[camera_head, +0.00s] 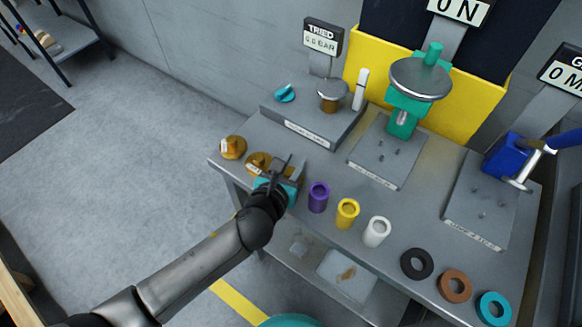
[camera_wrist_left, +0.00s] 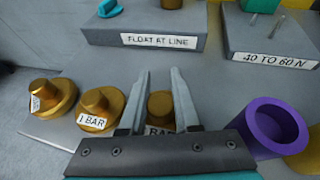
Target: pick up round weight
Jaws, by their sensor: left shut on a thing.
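Brass round weights stand at the left end of the grey bench. One weight (camera_head: 232,147) is at the far left and a second weight (camera_head: 258,162) is beside it. In the left wrist view these are the left weight (camera_wrist_left: 50,98) and the weight labelled 1 BAR (camera_wrist_left: 100,108). My left gripper (camera_head: 282,163) reaches over the bench edge. Its fingers are shut on a third round weight (camera_wrist_left: 160,106), whose label is partly hidden by the gripper body. Whether this weight touches the bench is hidden. My right gripper is not in view.
Purple (camera_head: 318,196), yellow (camera_head: 347,213) and white (camera_head: 376,231) cylinders stand right of the gripper. Black (camera_head: 417,263), brown (camera_head: 455,285) and teal (camera_head: 493,308) rings lie farther right. A grey block labelled FLOAT AT LINE (camera_wrist_left: 145,38) stands behind the weights.

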